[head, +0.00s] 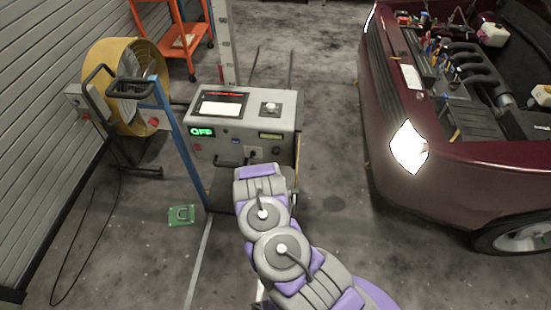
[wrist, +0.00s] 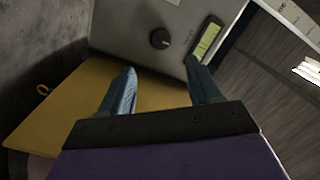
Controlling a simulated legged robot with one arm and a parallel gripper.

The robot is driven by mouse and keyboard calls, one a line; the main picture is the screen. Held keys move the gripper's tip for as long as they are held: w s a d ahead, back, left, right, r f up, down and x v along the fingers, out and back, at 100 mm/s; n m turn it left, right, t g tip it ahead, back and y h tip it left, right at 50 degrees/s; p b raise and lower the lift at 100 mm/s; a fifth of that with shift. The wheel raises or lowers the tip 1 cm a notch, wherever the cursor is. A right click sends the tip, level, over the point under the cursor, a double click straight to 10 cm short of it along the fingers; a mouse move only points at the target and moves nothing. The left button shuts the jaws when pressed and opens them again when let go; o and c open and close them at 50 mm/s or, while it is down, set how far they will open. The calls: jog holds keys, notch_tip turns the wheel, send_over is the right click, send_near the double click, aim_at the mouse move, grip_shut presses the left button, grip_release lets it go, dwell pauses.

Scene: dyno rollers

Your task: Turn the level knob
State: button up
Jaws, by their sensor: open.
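A grey control box (head: 242,122) with a green lit "OFF" display stands ahead of my arm in the head view. In the wrist view a round black knob (wrist: 160,39) sits on the grey panel (wrist: 125,20), left of a greenish-yellow display (wrist: 207,42). The knob is not between the fingers. In the head view my arm hides the gripper's fingertips.
A yellow surface (wrist: 60,108) lies below the panel in the wrist view. In the head view a yellow fan (head: 107,62) and blue post (head: 178,140) stand left. A dark red car (head: 470,170) with its hood open stands right. Floor is clear between box and car.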

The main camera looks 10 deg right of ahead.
aim_at(276, 153)
jog(key=b+x, duration=0.1)
jog(key=x, duration=0.8)
jog(key=shift+w+d, duration=0.15)
jog(key=shift+d, duration=0.05)
jog(key=shift+w, duration=0.55)
jog(key=shift+w+a, duration=0.1)
jog(key=shift+w, duration=0.05)
jog(key=c, duration=1)
